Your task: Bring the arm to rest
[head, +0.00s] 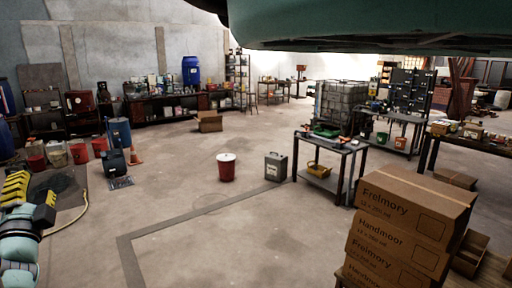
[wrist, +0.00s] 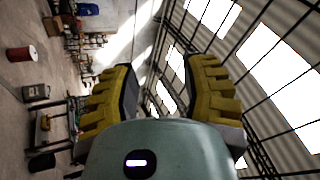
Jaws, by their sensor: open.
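My gripper (head: 30,200) shows at the left edge of the head view, with yellow ribbed fingers and part of my pale teal arm below it. In the wrist view my gripper (wrist: 160,70) has its two fingers wide apart, and nothing is between them. It is in the air, clear of any object. The wrist view is turned on its side, with the floor at the left and the roof windows at the right. Most of my arm is hidden.
Stacked cartons (head: 408,232) fill the near right.

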